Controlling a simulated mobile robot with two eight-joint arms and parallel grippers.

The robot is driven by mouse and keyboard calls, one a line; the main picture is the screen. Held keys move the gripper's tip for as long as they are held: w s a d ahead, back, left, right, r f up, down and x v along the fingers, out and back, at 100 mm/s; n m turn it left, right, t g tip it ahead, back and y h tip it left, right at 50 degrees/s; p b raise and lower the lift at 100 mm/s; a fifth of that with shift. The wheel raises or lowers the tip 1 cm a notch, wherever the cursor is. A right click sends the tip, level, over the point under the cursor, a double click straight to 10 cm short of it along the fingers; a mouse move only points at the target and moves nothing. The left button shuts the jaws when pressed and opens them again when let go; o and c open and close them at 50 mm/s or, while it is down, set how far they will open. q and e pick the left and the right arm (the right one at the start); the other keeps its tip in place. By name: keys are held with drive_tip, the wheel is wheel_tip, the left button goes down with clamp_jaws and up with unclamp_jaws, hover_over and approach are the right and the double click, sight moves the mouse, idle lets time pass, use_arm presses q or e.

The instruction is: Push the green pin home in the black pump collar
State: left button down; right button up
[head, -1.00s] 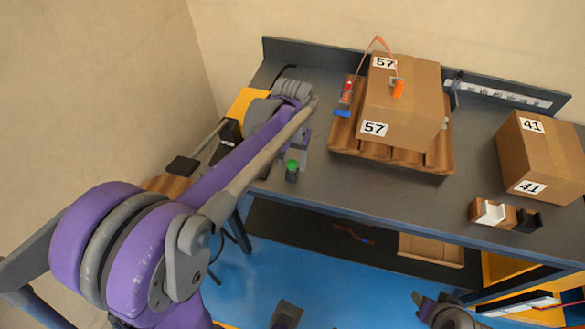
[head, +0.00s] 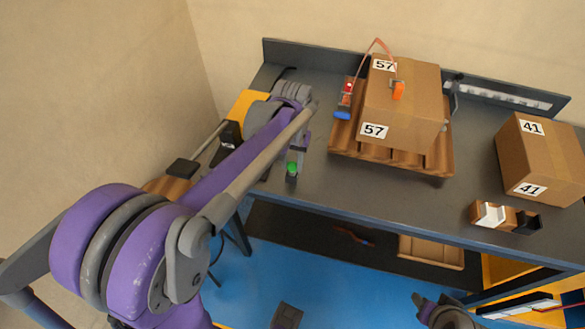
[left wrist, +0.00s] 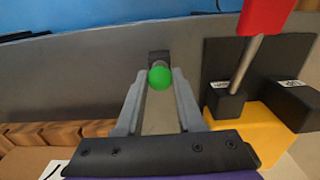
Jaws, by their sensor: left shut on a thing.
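The green pin (head: 292,167) shows as a round green head near the front edge of the bench, at the black pump collar (head: 291,178). In the left wrist view the green head (left wrist: 160,77) sits between my fingertips, with the dark collar (left wrist: 158,57) just behind it. My left gripper (left wrist: 159,85) is shut on the green pin. In the head view my left gripper (head: 296,150) is directly over the pin, partly hidden by my arm. How deep the pin sits in the collar is hidden. Part of my right arm shows at the bottom; its jaws cannot be made out.
A yellow block (left wrist: 240,125) with black blocks and a red-handled lever (left wrist: 262,15) stands close beside the gripper. A box marked 57 (head: 412,110) sits on a brown pallet (head: 345,145). A box marked 41 (head: 545,160) stands right.

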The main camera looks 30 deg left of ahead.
use_arm(q)
drive_tip(key=shift+r, duration=0.15)
drive_tip(key=shift+r+p, duration=1.4)
drive_tip(key=shift+r, duration=0.5)
drive_tip(key=shift+r, duration=0.1)
drive_tip(key=shift+r, duration=0.25)
drive_tip(key=shift+r+p, duration=1.6)
drive_tip(key=shift+r, duration=0.65)
drive_tip(key=shift+f, duration=0.1)
drive_tip(key=shift+s, duration=0.2)
